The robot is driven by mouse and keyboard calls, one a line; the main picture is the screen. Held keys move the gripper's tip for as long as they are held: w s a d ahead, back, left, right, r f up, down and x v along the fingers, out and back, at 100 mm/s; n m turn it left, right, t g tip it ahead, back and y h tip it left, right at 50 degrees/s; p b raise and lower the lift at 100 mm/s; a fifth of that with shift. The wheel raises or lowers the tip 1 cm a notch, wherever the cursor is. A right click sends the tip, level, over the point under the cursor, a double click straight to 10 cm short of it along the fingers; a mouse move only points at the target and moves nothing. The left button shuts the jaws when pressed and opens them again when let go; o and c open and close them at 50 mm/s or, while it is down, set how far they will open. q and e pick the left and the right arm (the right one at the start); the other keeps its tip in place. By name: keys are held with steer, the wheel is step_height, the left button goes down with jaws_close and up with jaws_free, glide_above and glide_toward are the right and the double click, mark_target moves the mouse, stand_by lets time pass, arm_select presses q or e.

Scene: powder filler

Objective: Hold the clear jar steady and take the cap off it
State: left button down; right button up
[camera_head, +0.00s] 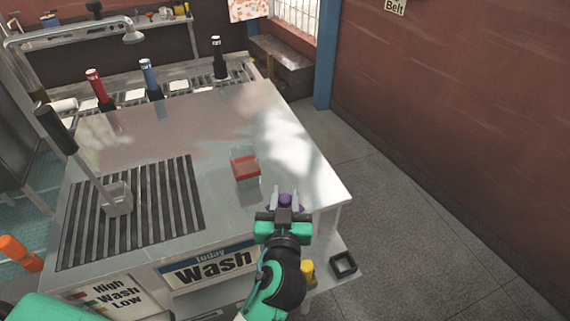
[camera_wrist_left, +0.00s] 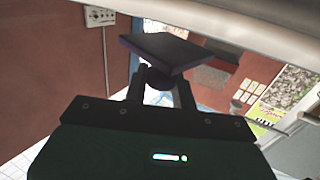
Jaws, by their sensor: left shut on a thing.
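The clear jar (camera_head: 244,155) stands on the steel table (camera_head: 228,114) near its front right part, with red contents showing low in it. No cap shows on it. My left gripper (camera_head: 286,203) is to the right of and nearer than the jar, apart from it, at the table's front right corner. It is shut on a purple cap (camera_head: 285,198). In the left wrist view the cap (camera_wrist_left: 170,50) is a dark, square plate with a round knob (camera_wrist_left: 160,78) between my fingers. My right gripper is not in view.
A slotted drain (camera_head: 130,215) with a grey scoop-like tool (camera_head: 118,200) fills the table's left. Red, blue and black bottles (camera_head: 150,78) stand behind the table. A yellow item (camera_head: 307,272) and a black square frame (camera_head: 343,264) are on a lower shelf. Floor at right is clear.

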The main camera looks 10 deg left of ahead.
arm_select(q)
steer(key=w, duration=0.1)
steer(key=w+p, duration=0.1)
steer(key=w, duration=0.1)
steer(key=w+a, duration=0.1)
steer(key=w, duration=0.1)
steer(key=shift+w, duration=0.25)
steer(key=w, duration=0.1)
steer(key=w+p, duration=0.2)
steer(key=shift+w+a+r, duration=0.25)
steer(key=shift+w+a, duration=0.15)
steer(key=shift+f, duration=1)
steer(key=shift+s, duration=0.15)
steer(key=shift+f, duration=0.1)
steer(key=c, duration=1.1)
jaws_free()
